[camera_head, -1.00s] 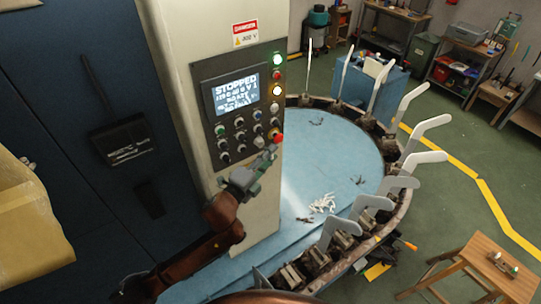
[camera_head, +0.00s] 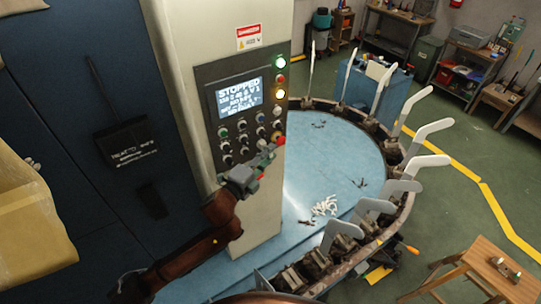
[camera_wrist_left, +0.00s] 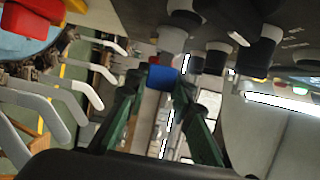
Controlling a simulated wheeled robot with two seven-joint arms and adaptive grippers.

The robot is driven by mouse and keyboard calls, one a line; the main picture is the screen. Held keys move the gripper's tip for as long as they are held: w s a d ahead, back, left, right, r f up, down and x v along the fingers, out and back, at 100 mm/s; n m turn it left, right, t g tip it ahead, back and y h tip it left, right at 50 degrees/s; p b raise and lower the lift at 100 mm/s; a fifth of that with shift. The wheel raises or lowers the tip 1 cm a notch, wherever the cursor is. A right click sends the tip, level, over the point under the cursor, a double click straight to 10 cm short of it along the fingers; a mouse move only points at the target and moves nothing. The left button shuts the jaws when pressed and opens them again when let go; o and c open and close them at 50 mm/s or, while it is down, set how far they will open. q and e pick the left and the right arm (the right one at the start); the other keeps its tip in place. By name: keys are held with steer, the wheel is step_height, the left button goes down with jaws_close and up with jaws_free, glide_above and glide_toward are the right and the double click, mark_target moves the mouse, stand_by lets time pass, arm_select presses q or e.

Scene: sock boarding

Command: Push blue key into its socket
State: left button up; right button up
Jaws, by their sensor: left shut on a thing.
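In the head view my left gripper (camera_head: 266,157) is at the lower right of the control panel (camera_head: 228,128), just below the knobs and the red button (camera_head: 277,137). The key cannot be made out there, as the gripper hides it. I cannot tell which panel opening is the key's socket, or whether the key touches it. My right gripper is not in view.
The panel's screen (camera_head: 240,96) reads STOPPED. Several dark knobs (camera_wrist_left: 263,50) stand close to the fingers in the wrist view. A round blue table (camera_head: 330,160) with upright pale sock forms (camera_head: 427,161) curves around the right. A wooden stool (camera_head: 485,268) stands lower right.

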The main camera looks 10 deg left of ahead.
arm_select(q)
steer(key=shift+w+a, duration=0.4)
steer(key=shift+a, duration=0.05)
steer(key=o, duration=0.9)
steer(key=v, duration=1.2)
